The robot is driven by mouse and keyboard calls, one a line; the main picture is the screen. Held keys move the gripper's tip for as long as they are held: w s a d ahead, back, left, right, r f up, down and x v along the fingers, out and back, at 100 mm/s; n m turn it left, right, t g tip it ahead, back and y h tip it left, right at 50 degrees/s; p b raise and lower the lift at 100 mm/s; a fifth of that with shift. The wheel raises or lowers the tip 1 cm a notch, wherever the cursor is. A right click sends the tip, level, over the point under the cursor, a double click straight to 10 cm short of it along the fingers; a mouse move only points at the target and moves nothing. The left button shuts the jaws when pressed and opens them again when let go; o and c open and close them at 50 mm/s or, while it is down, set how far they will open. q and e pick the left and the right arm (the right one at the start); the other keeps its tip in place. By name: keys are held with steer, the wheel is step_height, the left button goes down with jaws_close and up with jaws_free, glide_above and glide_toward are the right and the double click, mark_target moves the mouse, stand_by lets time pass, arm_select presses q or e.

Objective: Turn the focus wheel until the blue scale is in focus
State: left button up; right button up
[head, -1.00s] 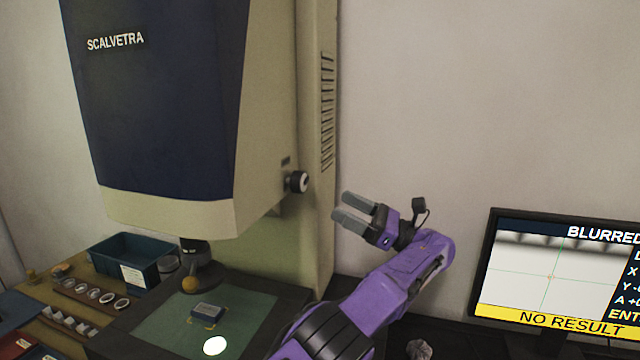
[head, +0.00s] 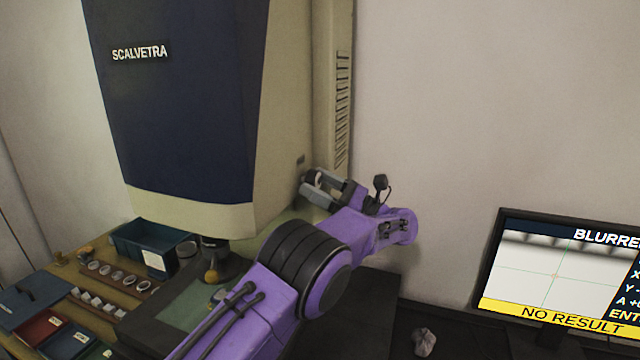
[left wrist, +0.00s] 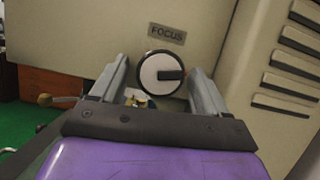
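The focus wheel (left wrist: 161,73), a dark knob with a white face and a black bar, is on the machine's side under a FOCUS label (left wrist: 167,34). In the head view the wheel (head: 315,179) is partly hidden by my left gripper (head: 313,187). In the left wrist view my left gripper (left wrist: 160,85) is open, one finger on each side of the wheel, with gaps showing. A small blue-grey block (head: 218,296), perhaps the blue scale, is mostly hidden behind my arm on the stage. The monitor (head: 555,272) reads BLURRED and NO RESULT. My right gripper is out of view.
The tall blue and cream machine (head: 190,110) fills the left. A blue bin (head: 135,242), rings (head: 117,275) and small trays (head: 42,330) are on the bench at left. A crumpled grey object (head: 424,341) lies in front of the monitor.

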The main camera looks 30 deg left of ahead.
arm_select(q)
steer(key=c, duration=0.9)
steer(key=shift+o, duration=0.2)
steer(key=m+b, duration=0.1)
steer(key=m+t+b, duration=0.1)
steer(key=m+b, duration=0.1)
steer(key=shift+s+f+t, duration=0.15)
steer(key=shift+f+t, duration=0.05)
steer(key=shift+t, duration=0.1)
steer(key=m+t+b, duration=0.1)
steer(key=m+b, duration=0.1)
steer(key=m, duration=0.2)
steer(key=shift+r+t+b, duration=0.15)
steer(key=shift+t+b, duration=0.2)
steer(key=shift+t, duration=0.05)
steer(key=shift+s+r+m+t+b, duration=0.15)
steer(key=shift+m+t+b, duration=0.35)
steer(key=shift+m, duration=0.5)
steer(key=o, duration=1)
steer(key=shift+o, duration=0.2)
